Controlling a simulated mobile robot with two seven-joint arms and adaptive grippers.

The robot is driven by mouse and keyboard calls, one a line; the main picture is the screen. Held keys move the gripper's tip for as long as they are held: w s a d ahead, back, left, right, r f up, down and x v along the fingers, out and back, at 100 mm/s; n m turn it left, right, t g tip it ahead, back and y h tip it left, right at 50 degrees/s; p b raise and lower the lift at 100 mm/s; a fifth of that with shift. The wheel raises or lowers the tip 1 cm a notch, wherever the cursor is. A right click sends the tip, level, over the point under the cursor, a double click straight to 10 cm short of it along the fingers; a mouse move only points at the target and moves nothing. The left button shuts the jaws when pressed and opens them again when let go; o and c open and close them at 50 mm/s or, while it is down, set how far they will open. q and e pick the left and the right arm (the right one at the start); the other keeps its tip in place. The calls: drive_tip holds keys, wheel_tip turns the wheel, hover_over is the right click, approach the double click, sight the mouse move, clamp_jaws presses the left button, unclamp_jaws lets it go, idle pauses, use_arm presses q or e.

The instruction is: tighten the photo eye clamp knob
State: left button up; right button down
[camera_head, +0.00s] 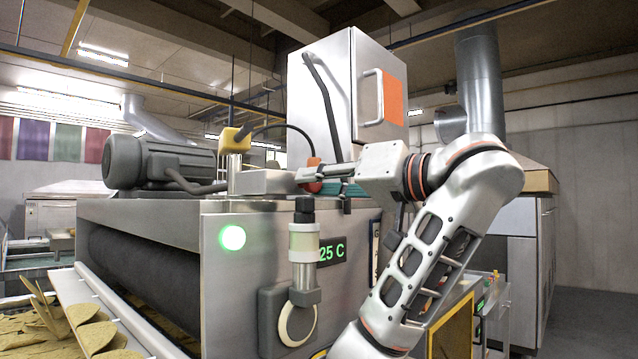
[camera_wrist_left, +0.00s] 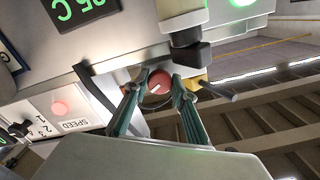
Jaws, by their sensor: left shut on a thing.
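The red round clamp knob (camera_wrist_left: 159,79), with a pale line across its face, sits between my left fingertips (camera_wrist_left: 158,86) in the left wrist view. My left gripper is shut on it. In the head view the left gripper (camera_head: 322,173) reaches in level above the machine top, and red parts of the knob (camera_head: 314,187) show around the fingers. The yellow photo eye (camera_head: 235,140) stands on a metal post to the left, with a black cable. The clamp itself is mostly hidden. My right gripper is in neither view.
A grey motor (camera_head: 160,160) sits on the machine top at left, and a metal cabinet (camera_head: 335,90) rises behind the gripper. A chip-laden chute (camera_head: 120,318) is at lower left.

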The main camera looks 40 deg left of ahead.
use_arm(q)
drive_tip(key=shift+n, duration=1.5)
drive_tip(key=o, duration=1.1)
drive_tip(key=shift+d, duration=0.1)
drive_tip(key=d, duration=0.8)
drive_tip(key=s+d, duration=0.1)
drive_tip(key=d, duration=0.2)
drive_tip(key=shift+d, duration=0.4)
